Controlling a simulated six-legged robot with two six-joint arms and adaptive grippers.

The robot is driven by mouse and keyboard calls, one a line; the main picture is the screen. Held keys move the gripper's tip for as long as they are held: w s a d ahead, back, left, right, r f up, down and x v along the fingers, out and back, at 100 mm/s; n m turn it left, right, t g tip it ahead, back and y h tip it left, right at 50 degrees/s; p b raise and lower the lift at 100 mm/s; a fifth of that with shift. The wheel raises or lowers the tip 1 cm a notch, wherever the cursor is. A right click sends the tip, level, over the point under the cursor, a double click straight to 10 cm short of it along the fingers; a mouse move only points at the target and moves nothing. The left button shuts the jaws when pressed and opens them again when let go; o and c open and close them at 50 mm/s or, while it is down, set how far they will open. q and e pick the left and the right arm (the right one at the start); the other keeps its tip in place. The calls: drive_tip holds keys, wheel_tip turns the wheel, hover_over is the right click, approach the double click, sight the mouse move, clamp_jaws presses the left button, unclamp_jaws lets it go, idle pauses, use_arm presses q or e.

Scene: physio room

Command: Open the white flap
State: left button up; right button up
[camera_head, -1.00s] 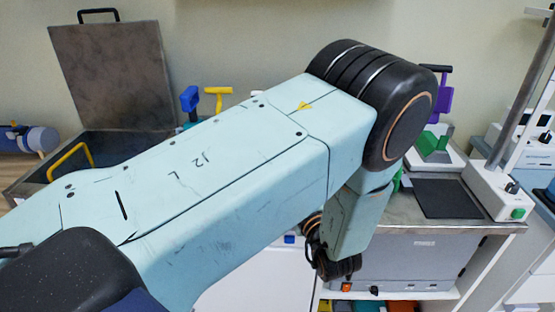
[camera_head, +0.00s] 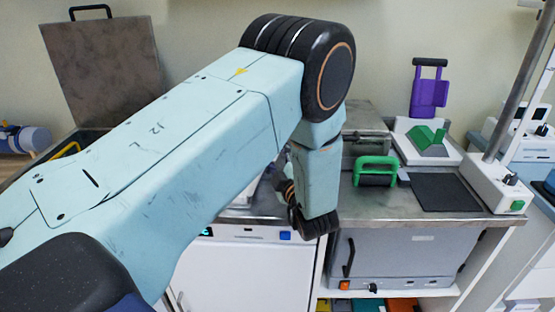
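A white front panel (camera_head: 245,278), which looks like the white flap, is below the counter at the bottom middle. It appears closed, and a grey handle (camera_head: 181,301) shows at its lower left. My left arm crosses in front of its upper left part. That arm reaches from the lower left to the middle, and its dark wrist hangs in front of the counter edge, up and right of the panel. The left gripper's fingers cannot be made out, hidden beyond the wrist. My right gripper is not in view.
A grey cabinet (camera_head: 410,255) with a black handle stands right of the panel. On the metal counter (camera_head: 360,209) are a green-handled roller (camera_head: 376,171), a black pad (camera_head: 443,193) and a white stand (camera_head: 495,187). An open-lidded box (camera_head: 108,70) stands at the left.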

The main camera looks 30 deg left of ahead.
use_arm(q)
drive_tip(key=shift+a+f, duration=0.1)
drive_tip(key=shift+a, duration=0.15)
drive_tip(key=shift+c, duration=0.4)
drive_tip(key=shift+w+a+f, duration=0.1)
drive_tip(key=shift+w+f, duration=0.05)
drive_tip(key=c, duration=0.3)
drive_tip(key=shift+d, duration=0.2)
drive_tip(key=c, duration=0.5)
clamp_jaws()
